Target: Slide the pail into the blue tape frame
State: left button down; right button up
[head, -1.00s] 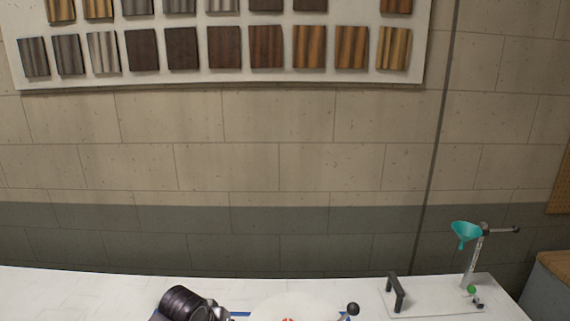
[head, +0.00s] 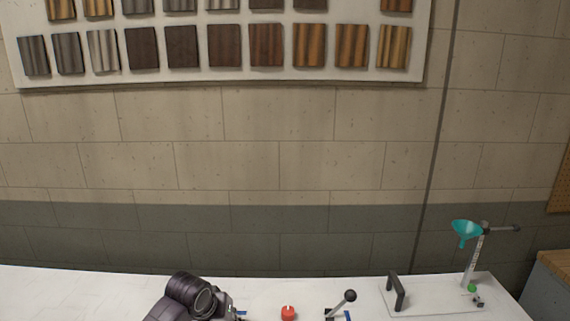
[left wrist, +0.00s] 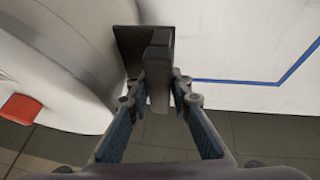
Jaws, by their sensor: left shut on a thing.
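The pail (left wrist: 75,65) is the large white round body at the left of the left wrist view, with a red cap (left wrist: 20,108). My left gripper (left wrist: 158,92) is shut on a dark handle (left wrist: 157,55) beside the pail. The blue tape frame (left wrist: 280,84) shows as a line with a corner on the table, right of the pail. Whether the pail is inside it cannot be told. My right gripper is out of view.
A lever with a black ball (head: 350,296) stands right of the red cap. The white table (head: 80,290) is clear at the left.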

pick_arm(q)
jog(key=shift+w+b, duration=0.5)
jog(key=shift+w, duration=1.15)
